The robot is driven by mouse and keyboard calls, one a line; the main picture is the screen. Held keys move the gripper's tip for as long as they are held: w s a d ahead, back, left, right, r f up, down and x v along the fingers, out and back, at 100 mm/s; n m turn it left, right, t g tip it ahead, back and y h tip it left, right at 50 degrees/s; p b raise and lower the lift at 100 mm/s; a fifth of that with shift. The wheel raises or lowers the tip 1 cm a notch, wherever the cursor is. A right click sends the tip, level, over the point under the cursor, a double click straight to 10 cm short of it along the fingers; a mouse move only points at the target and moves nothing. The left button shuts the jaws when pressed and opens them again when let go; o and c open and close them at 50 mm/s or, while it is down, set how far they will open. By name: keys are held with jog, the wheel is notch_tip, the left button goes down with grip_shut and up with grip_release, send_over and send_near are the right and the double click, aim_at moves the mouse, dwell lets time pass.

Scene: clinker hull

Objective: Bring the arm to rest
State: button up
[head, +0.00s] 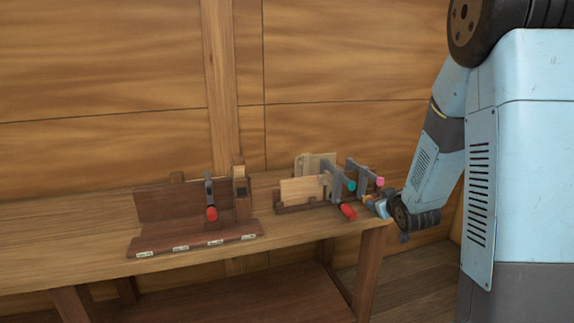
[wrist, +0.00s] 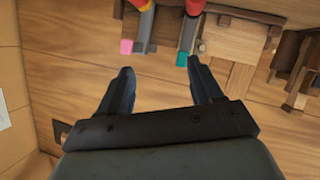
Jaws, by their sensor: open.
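My gripper (wrist: 160,68) is open in the wrist view, with nothing between its two dark fingers. In the head view my arm hangs down at the right, and the gripper end (head: 379,205) is by the bench's right end, near the clamps; its fingers are too small to read there.
The wooden bench (head: 70,240) stands against a plank wall (head: 100,60). A dark rack (head: 165,205) at its left holds a clamp with a red handle (head: 211,213). Pale boards (head: 300,189) sit in a holder by the other clamps. The bench's left end is clear.

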jog(key=s+a+r+m+g, duration=0.1)
jog(key=s+r, duration=0.4)
jog(key=s, duration=0.6)
jog(key=s+a+r+m+g, duration=0.2)
jog(key=s+r+g, duration=0.2)
jog(key=s, duration=0.8)
jog(key=s+a+r+m+g, duration=0.1)
jog(key=s+r, duration=0.4)
jog(key=s, duration=0.6)
jog(key=shift+s+a+r+m+g+h, duration=0.35)
jog(key=shift+a+g, duration=0.35)
jog(key=shift+g, duration=0.5)
